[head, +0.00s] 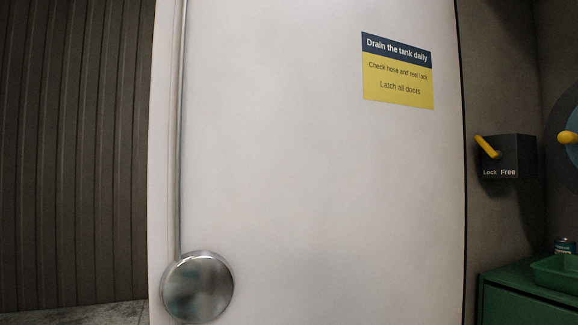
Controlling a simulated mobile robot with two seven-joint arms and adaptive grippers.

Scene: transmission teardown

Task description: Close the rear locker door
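A large white panel (315,190) fills the middle of the head view, close in front of me. It looks like the locker door, but I cannot tell whether it is open or shut. A thin metal rod (179,120) runs down near its left edge. A round shiny metal disc or knob (197,287) sits at the rod's lower end. A blue and yellow label (398,70) at the upper right reads "Drain the tank daily", "Check hose and reel lock", "Latch all doors". The panel's top and bottom are out of frame. Neither gripper is in view.
Right of the panel, a dark box (507,158) marked "Lock" and "Free" carries a yellow lever (487,147). A round part with a yellow knob (567,137) is at the right edge. Below stand a green cabinet (520,305), green tray (556,274) and small can (565,246). A ribbed dark wall (75,150) is left.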

